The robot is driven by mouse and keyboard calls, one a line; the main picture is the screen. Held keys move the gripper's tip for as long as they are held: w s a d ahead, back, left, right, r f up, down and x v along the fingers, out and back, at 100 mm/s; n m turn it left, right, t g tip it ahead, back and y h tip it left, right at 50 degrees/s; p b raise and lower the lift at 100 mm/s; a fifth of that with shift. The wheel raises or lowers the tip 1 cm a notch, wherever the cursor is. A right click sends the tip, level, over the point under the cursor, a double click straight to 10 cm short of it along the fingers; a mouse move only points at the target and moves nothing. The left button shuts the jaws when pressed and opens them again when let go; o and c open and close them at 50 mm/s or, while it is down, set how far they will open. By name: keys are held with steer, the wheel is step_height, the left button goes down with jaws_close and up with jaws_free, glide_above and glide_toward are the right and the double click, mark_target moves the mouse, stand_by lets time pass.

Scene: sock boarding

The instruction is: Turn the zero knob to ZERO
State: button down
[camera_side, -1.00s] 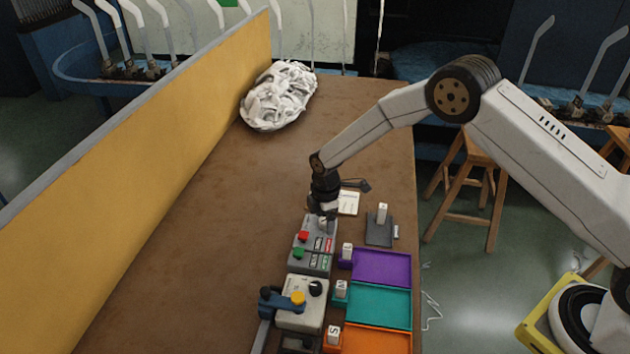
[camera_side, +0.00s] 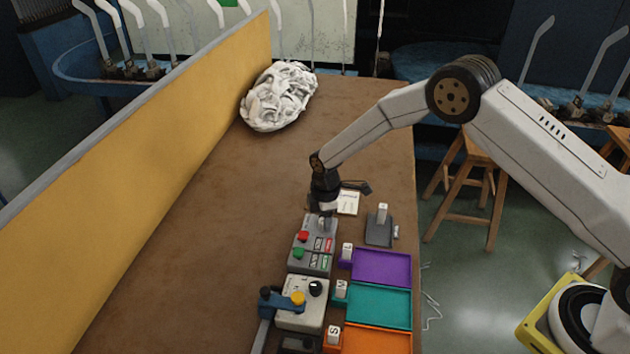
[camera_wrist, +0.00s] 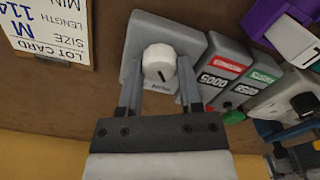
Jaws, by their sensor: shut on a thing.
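The zero knob (camera_wrist: 160,61) is a round white knob with a short black line on it, on the end of a grey control box (camera_wrist: 195,45). In the wrist view the line points towards the gripper side, near small lettering that I cannot read. My gripper (camera_wrist: 160,68) is closed on the knob, with one finger at each side. In the side view my gripper (camera_side: 323,212) is down at the far end of the grey box (camera_side: 312,262), and the knob is mostly hidden there.
The box carries a red button (camera_side: 303,236) and a green button (camera_side: 299,253). A lot card (camera_wrist: 45,30) lies beside it. Purple (camera_side: 383,268), teal (camera_side: 380,305) and orange (camera_side: 378,340) trays are to the right. A white heap (camera_side: 280,97) lies at the far end.

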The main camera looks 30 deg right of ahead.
steer(key=m, duration=1.3)
steer(key=shift+m, duration=2)
steer(key=shift+w, duration=0.1)
steer(key=shift+c, duration=1.3)
jaws_free()
steer(key=shift+r, duration=0.1)
